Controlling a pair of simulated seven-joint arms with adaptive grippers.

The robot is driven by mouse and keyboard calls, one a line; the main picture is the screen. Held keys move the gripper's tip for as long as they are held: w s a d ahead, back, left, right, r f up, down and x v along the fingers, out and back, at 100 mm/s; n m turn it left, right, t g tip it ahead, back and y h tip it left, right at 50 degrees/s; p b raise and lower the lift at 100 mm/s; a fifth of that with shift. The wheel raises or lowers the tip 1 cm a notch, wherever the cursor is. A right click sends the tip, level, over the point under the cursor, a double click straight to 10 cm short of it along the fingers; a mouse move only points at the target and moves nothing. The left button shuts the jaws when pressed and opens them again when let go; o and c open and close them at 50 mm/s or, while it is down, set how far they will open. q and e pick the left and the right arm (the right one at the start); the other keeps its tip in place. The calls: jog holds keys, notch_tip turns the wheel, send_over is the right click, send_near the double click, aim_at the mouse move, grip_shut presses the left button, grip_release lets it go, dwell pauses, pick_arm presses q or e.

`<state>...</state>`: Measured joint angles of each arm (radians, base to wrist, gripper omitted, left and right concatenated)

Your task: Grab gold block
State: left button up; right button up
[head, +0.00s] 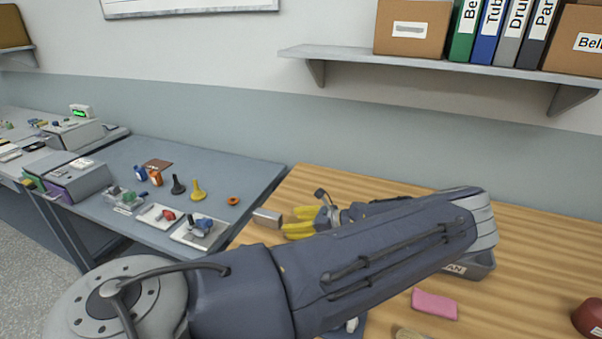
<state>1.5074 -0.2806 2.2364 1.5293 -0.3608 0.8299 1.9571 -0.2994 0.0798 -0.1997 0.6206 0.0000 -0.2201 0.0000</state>
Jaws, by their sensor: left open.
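A small box-shaped block (267,217), dull metallic grey-tan, lies near the left edge of the wooden table. It is the only thing in view resembling the gold block, and its exact colour is hard to tell. My left gripper (292,221) has yellow fingers. It is open, just to the right of the block, with its fingers pointing left toward it. A small gap shows between fingertips and block, and nothing is seen between the fingers. My left arm covers much of the table's middle. My right gripper is not in view.
A pink block (435,304), a dark red round object (589,318) and a partly hidden grey labelled tray (478,265) are on the wooden table (535,270). A grey-blue bench (225,175) on the left holds bobbins, an orange ring (233,200) and small trays.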

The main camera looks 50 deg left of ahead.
pick_arm(q)
jog(key=shift+x, duration=0.85)
grip_shut()
jog(key=shift+r, duration=0.15)
